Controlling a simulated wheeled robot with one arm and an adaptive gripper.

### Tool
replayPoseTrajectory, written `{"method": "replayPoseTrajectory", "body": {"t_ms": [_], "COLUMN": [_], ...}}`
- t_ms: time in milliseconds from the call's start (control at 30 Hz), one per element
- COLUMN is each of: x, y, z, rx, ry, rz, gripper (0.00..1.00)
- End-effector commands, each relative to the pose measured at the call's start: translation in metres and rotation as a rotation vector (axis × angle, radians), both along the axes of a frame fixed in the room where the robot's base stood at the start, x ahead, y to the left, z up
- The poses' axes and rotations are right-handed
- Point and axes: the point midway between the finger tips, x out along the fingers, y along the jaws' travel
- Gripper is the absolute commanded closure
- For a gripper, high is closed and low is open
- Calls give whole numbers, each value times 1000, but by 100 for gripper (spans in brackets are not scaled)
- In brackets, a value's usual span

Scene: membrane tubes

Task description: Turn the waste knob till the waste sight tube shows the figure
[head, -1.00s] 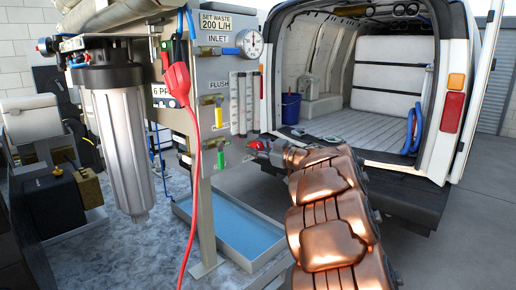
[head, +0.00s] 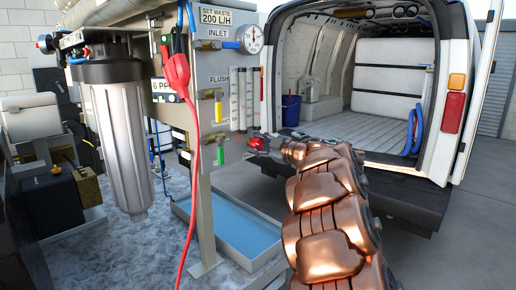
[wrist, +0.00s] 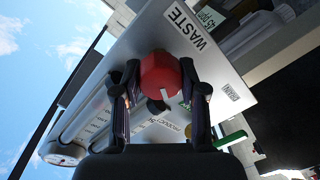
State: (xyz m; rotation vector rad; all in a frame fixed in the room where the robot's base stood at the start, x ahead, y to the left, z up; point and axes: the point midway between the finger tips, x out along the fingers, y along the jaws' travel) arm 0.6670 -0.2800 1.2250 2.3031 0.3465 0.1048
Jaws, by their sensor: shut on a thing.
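The red waste knob (wrist: 161,75) sits on the pale panel (wrist: 140,35) beside the WASTE label (wrist: 187,27) in the wrist view. My gripper (wrist: 160,88) is shut on it, one finger on each side, and a white mark shows on the knob's face. In the head view the red knob (head: 257,143) is small at the panel's right edge, with my gripper on it. Two upright sight tubes (head: 242,98) stand on the panel above it. Their levels are too small to read. A sign (head: 215,18) reads SET WASTE 200 L/H.
A yellow-handled valve (head: 218,107) and a green-handled valve (head: 220,151) are left of the knob. A round gauge (head: 250,39) is above. A red cable (head: 196,190) hangs in front of the panel. A blue-lined tray (head: 235,228) lies below. A van (head: 455,100) stands behind.

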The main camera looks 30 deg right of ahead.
Motion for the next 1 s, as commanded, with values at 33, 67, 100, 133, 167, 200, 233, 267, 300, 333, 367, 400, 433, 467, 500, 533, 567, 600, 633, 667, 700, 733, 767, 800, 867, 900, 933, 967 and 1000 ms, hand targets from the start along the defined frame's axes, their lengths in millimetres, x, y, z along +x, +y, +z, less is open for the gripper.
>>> {"method": "replayPoseTrajectory", "body": {"t_ms": [33, 67, 100, 133, 167, 200, 233, 267, 300, 333, 367, 400, 433, 467, 500, 533, 567, 600, 633, 667, 700, 733, 767, 800, 867, 900, 933, 967, 1000], "x": [0, 0, 0, 0, 0, 0, 0, 0, 0, 0, 0, 0, 0, 0, 0, 0, 0, 0, 0, 0, 0, 0, 0, 0, 0, 0, 0, 0, 0], "y": [0, 0, 0, 0, 0, 0, 0, 0, 0, 0, 0, 0, 0, 0, 0, 0, 0, 0, 0, 0, 0, 0, 0, 0, 0, 0, 0, 0, 0], "z": [0, 0, 0, 0, 0, 0, 0, 1, 1, 1, 1, 1, 1, 1, 1, 1, 1, 1, 1, 1, 1, 1, 1, 1, 1, 0, 0, 0, 0], "rx": [-20, -32, -45, -54, -63, -73, -77, -82, -86, -89, -92, -94, -95, -95, -95, -95, -95, -95, -95, -95, -95, -95, -94, -94, -94, -94, -94, -94, -94], "ry": [-7, -10, -13, -14, -17, -19, -21, -22, -22, -23, -23, -24, -24, -24, -24, -24, -24, -24, -24, -24, -24, -24, -24, -24, -24, -24, -23, -23, -23], "rz": [-1, -1, -1, -1, -1, -1, -1, -1, -1, -1, -1, 0, 0, 0, 0, 0, 0, 0, 0, 0, 0, 0, 0, 0, 0, 0, 0, 0, 0], "gripper": [93, 93, 93, 93, 93, 93, 93, 93, 93, 93, 93, 93, 93, 93, 93, 93, 93, 93, 93, 93, 93, 93, 55, 51, 45, 41, 37, 34, 32]}}
